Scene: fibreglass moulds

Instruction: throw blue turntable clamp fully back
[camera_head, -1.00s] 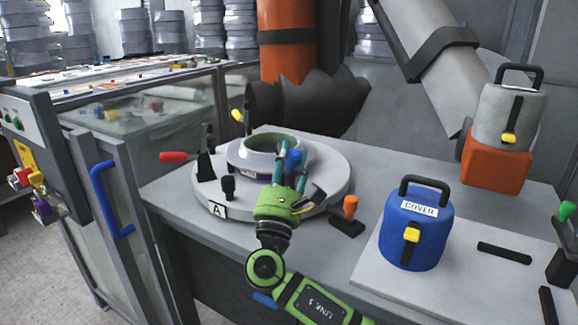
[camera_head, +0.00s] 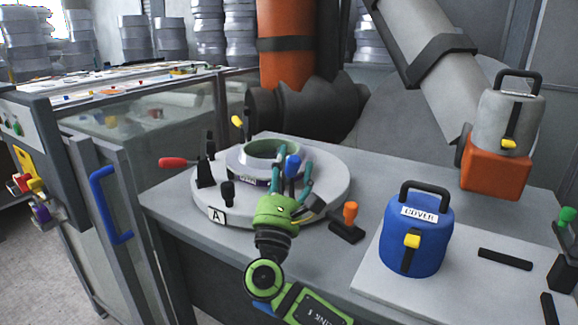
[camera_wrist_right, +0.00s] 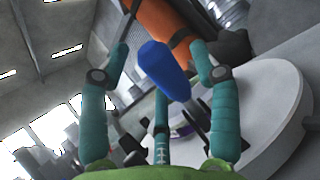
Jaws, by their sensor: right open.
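The blue clamp handle (camera_head: 293,166) stands roughly upright at the front right of the round turntable (camera_head: 333,192). My green right gripper (camera_head: 292,159) is open, with its teal fingers on either side of the blue handle. In the right wrist view the blue handle (camera_wrist_right: 164,70) shows between the spread fingertips (camera_wrist_right: 161,55), with gaps visible on both sides; I cannot tell whether anything touches. The clamp's base is largely hidden behind the gripper. A pale green ring mould (camera_head: 262,160) sits on the turntable. My left gripper is out of view.
A red-handled clamp (camera_head: 174,162) and a yellow-handled clamp (camera_head: 237,121) stand around the turntable. An orange-handled clamp (camera_head: 350,212) stands on the table to the right, near the blue COVER pot (camera_head: 414,250). A grey pot on an orange block (camera_head: 494,175) stands farther back.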

